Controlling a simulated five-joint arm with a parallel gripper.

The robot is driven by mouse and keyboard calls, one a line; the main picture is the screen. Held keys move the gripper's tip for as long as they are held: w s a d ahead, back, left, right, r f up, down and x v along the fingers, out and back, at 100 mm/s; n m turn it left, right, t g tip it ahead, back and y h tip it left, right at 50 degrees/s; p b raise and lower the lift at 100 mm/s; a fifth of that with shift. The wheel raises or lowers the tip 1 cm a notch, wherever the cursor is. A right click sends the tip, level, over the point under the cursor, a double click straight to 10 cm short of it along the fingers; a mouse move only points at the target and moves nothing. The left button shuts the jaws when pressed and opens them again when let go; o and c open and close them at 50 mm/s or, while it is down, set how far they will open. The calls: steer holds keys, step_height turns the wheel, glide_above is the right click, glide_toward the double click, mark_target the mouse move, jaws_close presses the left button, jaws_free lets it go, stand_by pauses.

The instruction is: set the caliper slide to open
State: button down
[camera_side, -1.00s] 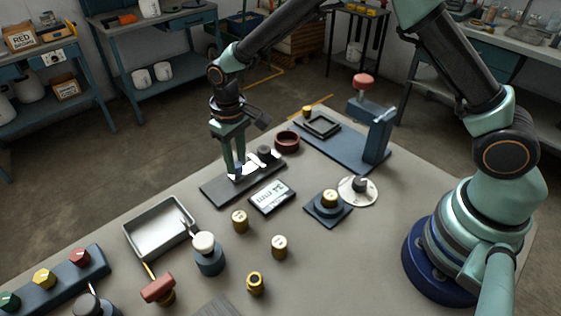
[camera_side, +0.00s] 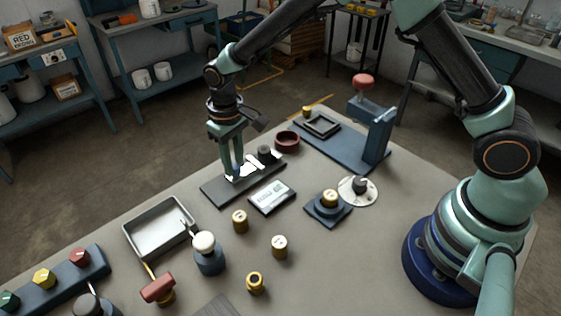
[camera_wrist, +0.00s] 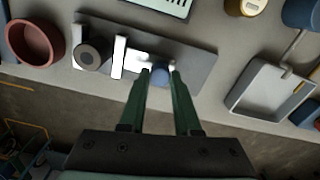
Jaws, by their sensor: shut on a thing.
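The caliper is a dark flat base plate (camera_side: 215,192) with bright metal jaws on it and a dark round cylinder (camera_side: 264,152) at its right end. In the wrist view the base plate (camera_wrist: 200,65) carries a pale upright jaw (camera_wrist: 118,57) beside the cylinder (camera_wrist: 92,54). A bright slide (camera_wrist: 143,58) with a blue knob (camera_wrist: 160,76) is to the right of that jaw. My gripper (camera_side: 236,177) is down at the slide, its fingertips on either side of the knob. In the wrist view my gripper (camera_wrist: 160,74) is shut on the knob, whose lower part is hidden.
A readout plate (camera_side: 271,197) lies in front of the caliper. A red-brown ring bowl (camera_side: 287,140) stands behind its right end. A metal tray (camera_side: 135,240) is at left, and several brass weights, including one (camera_side: 240,222), stand in front.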

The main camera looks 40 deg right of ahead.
steer(key=shift+a+r, duration=0.1)
steer(key=shift+a, duration=1.2)
steer(key=c, duration=0.6)
jaws_free()
steer(key=shift+d+r, duration=0.1)
steer(key=shift+r, duration=0.15)
step_height(320, 180, up, 12)
steer(key=shift+f, duration=0.25)
